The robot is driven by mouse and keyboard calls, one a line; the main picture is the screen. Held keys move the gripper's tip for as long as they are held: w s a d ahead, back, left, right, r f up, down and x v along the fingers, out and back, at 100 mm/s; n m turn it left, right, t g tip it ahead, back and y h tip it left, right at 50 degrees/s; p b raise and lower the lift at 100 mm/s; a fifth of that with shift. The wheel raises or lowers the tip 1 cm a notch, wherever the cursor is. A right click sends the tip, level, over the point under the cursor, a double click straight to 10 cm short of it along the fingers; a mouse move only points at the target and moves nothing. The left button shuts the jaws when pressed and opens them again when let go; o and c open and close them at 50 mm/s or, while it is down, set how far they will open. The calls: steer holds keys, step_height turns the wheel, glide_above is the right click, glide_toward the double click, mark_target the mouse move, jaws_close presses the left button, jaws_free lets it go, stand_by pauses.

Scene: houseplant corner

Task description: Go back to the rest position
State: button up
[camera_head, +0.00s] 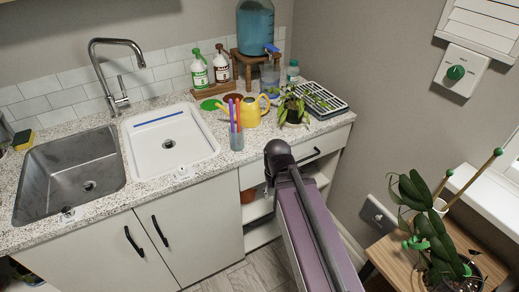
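My arm enters from the bottom edge, right of the middle, as a long purple link with a dark rounded joint at its far end. The joint is in front of the counter's right-hand cabinet. My gripper does not show in this view, so its state and anything in it are hidden.
The counter (95,195) holds a steel sink (70,172), a white basin (190,150), a yellow watering can (250,110), a cup of coloured sticks (236,138), a drooping potted plant (293,112) and a seedling tray (318,100). A wooden table (400,250) with a tall plant (425,225) stands at right.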

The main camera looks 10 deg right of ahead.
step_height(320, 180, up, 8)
steer(key=p, duration=0.7)
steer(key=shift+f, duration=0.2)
stand_by(0.7)
